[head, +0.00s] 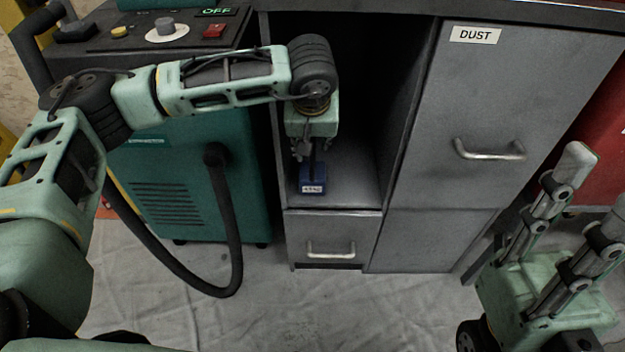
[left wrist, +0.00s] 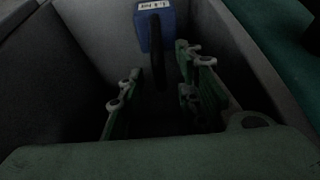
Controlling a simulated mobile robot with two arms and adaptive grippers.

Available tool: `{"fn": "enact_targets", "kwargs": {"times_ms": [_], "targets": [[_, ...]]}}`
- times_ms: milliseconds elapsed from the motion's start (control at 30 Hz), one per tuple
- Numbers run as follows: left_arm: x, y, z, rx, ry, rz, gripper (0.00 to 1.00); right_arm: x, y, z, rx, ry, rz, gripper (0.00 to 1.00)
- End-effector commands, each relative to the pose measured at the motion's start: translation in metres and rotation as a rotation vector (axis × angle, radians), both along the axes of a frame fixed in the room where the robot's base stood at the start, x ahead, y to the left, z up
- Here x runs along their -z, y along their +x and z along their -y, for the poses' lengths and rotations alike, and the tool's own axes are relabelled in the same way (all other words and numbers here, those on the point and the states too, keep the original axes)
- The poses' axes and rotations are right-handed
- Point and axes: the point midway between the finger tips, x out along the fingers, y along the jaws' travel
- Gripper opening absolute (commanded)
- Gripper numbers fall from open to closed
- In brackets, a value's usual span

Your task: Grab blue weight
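A blue weight (head: 313,187) with a white label and a dark upright handle stands on the floor of an open cabinet compartment. My left gripper (head: 312,155) points down into the compartment, just above the weight's blue body. In the left wrist view, the weight (left wrist: 166,31) is at the top. Its dark handle reaches down between the two spread fingers of my left gripper (left wrist: 158,85). The fingers look apart from the handle, with gaps on both sides. My right gripper (head: 590,185) is open and empty at the lower right of the head view.
The compartment's side walls stand close around my left gripper. A grey door labelled DUST (head: 480,110) is on the right, and a small drawer (head: 330,226) is below. A teal machine (head: 185,190) with a black hose stands left. The sheeted floor (head: 320,310) in front is clear.

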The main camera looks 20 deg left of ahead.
Motion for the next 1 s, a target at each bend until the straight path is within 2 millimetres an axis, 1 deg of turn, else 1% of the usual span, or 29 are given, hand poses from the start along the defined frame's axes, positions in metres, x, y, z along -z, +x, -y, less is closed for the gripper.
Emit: {"fn": "enact_targets", "kwargs": {"times_ms": [33,100,367,700,733,1000], "targets": [[0.0132,0.0026,-0.0008,-0.001,0.0,-0.003,0.32,0.002,0.0006,-0.0003,0.001,0.0,0.016,0.33],[0.02,0.0058,-0.0014,-0.001,-0.001,-0.003,0.32,-0.0005,0.0014,-0.0007,0.001,-0.001,0.027,0.33],[0.0203,0.0076,-0.0018,0.0,-0.001,-0.001,0.31,-0.0039,0.0023,-0.0011,0.002,-0.004,0.03,0.33],[0.0201,0.0075,-0.0019,-0.001,-0.002,-0.001,0.01,-0.0039,0.0021,-0.0012,0.001,-0.003,0.029,0.33],[0.0201,0.0074,-0.0018,-0.001,-0.002,-0.001,0.0,-0.004,0.0021,-0.0012,0.001,-0.003,0.029,0.33],[0.02,0.0074,-0.0018,-0.001,-0.002,-0.001,0.0,-0.004,0.0021,-0.0012,0.001,-0.003,0.029,0.33]]}}
